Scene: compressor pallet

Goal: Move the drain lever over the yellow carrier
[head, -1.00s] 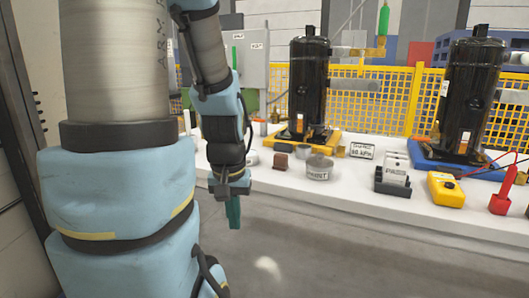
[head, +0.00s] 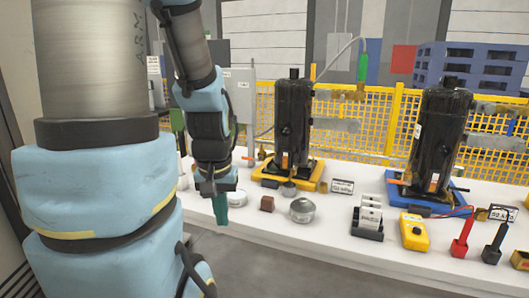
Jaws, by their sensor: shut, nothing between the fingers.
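The yellow carrier (head: 270,180) lies on the white table with a black compressor (head: 293,125) standing on it. A small orange handle (head: 251,158), which looks like the drain lever, sticks out at the left side of this carrier, close to a small brass fitting. It is small, and its exact joint cannot be made out. My gripper (head: 220,208) hangs pointing down with teal fingers, shut and empty. In the picture it is left of and below the carrier, near the table's front edge, apart from the lever.
A blue carrier (head: 453,211) with a second black compressor (head: 440,135) stands to the right. A yellow mesh fence (head: 375,120) is behind.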

